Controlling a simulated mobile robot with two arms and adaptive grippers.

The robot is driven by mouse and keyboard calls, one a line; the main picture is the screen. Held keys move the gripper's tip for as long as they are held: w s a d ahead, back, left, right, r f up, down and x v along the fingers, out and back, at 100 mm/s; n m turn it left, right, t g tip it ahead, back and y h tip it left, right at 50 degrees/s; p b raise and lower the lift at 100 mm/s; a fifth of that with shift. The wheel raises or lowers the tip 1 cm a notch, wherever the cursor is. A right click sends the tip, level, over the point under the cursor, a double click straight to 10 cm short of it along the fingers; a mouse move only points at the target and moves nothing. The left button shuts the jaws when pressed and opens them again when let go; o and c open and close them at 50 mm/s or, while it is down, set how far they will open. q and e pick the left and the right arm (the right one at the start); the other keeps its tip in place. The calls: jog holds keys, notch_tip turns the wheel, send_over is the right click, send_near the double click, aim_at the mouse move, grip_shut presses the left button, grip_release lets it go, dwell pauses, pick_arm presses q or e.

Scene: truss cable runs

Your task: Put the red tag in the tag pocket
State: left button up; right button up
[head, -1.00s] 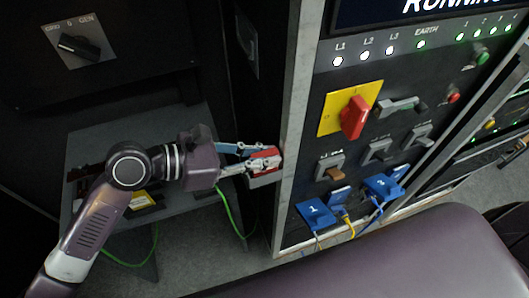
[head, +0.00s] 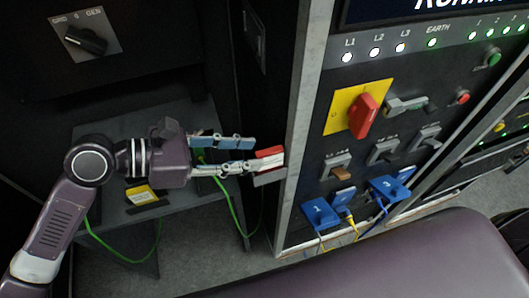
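The red tag (head: 270,154), red with a white part, stands at the left edge of the panel cabinet, in the small grey tag pocket (head: 270,178). The pocket covers its lower edge. My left gripper (head: 251,154) is open, its two blue-grey fingers spread and pointing right. Its fingertips are just left of the tag. The lower fingertip is very close to the tag, and I cannot tell whether they touch. My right gripper is not in view.
A grey table (head: 110,128) stands under my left arm, with a yellow-labelled item (head: 141,194) on it. A green cable (head: 233,205) hangs by the pocket. The panel has a red rotary switch (head: 363,116) and blue numbered tags (head: 320,213).

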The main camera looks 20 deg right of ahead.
pick_arm(q)
jog(key=v, duration=0.6)
jog(key=shift+b, duration=0.4)
jog(key=shift+a, duration=0.1)
